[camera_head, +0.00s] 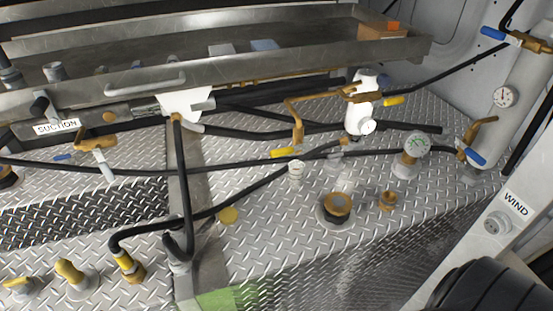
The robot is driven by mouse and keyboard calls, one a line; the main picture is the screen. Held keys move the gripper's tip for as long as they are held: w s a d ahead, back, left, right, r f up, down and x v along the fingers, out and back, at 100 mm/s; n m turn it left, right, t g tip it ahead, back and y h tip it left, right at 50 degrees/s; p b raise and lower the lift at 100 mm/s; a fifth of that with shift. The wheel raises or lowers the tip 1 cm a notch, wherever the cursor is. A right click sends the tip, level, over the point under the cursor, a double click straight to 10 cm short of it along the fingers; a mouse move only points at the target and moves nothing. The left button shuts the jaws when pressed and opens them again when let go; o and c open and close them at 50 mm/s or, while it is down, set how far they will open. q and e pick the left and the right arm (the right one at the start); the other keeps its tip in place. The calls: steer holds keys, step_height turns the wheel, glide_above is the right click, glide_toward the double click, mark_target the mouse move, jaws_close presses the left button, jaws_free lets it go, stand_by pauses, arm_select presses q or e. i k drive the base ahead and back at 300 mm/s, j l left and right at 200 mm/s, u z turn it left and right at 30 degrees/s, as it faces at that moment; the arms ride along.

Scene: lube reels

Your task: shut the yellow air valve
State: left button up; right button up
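One yellow handle (393,101) sticks out to the right of the white filter body (361,115), on brass pipework. The other yellow handle (283,152) sits lower left, at the foot of a brass pipe (298,125). I cannot tell which one is the air valve, nor for certain whether either is open or shut. Neither of my grippers is in view, and nothing touches the two handles.
Blue-handled valves (493,34) (475,156) sit on the right cylinder (520,85). A metal tray (230,70) overhangs the back. A dark ribbed round thing (490,287) fills the lower right.

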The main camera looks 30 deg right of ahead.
mark_target(397, 100)
steer(key=z, duration=1.75)
